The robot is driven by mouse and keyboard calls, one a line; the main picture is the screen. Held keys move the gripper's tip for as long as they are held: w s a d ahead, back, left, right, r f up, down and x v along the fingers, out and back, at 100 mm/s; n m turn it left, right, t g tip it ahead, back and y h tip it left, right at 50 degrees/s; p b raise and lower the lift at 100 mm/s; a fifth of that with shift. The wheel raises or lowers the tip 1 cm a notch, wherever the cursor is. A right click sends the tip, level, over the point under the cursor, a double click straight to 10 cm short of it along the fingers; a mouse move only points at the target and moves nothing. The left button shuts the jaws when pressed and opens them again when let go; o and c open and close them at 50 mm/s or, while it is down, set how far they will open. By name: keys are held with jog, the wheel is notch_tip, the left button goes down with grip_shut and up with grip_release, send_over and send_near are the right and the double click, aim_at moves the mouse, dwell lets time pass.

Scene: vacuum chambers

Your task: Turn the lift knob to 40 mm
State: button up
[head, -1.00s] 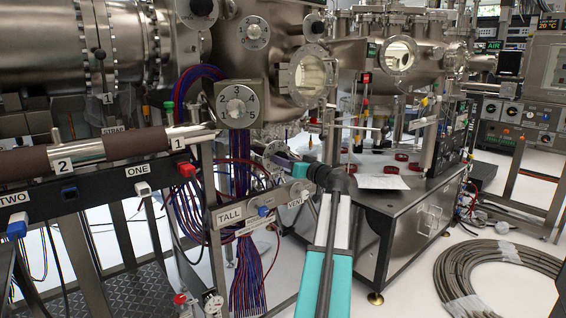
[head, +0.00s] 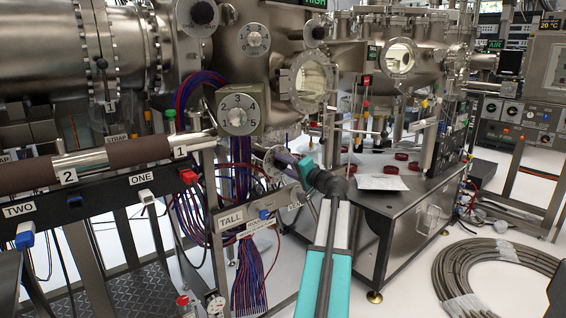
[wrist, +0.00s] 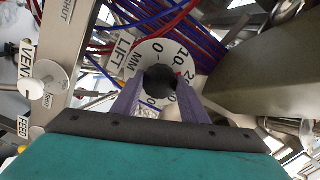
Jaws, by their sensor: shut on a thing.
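The lift dial (wrist: 150,54) is a white disc marked LIFT and MM, with 0, 10 and 20 visible and other numbers partly hidden by my fingers. Its round black knob (wrist: 158,78) sits in the middle, between my gripper's two purple fingers (wrist: 159,88), which are shut on it from both sides. A small red mark shows at the dial's right, close to the 10 and 20; I cannot tell the exact setting. In the head view my gripper (head: 283,157) reaches the dial, which is seen nearly edge-on there.
Red and blue cables (wrist: 195,50) run behind the dial. A VENT tag with a white disc (wrist: 48,82) stands left of it, and a grey metal beam (wrist: 260,75) lies to the right.

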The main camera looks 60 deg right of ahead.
jog(key=m+p, duration=0.1)
jog(key=m, duration=0.1)
jog(key=m+p, duration=0.3)
jog(key=shift+w+a+r+m, duration=0.2)
jog(key=shift+w+r+m, duration=0.05)
jog(key=shift+r+m, duration=0.05)
jog(key=shift+d+f+m+p, duration=0.1)
jog(key=shift+m+p, duration=8.2)
jog(key=shift+m, duration=0.7)
jog(key=o, duration=1)
jog(key=shift+f, duration=0.1)
jog(key=shift+o, duration=0.2)
jog(key=shift+s, duration=0.1)
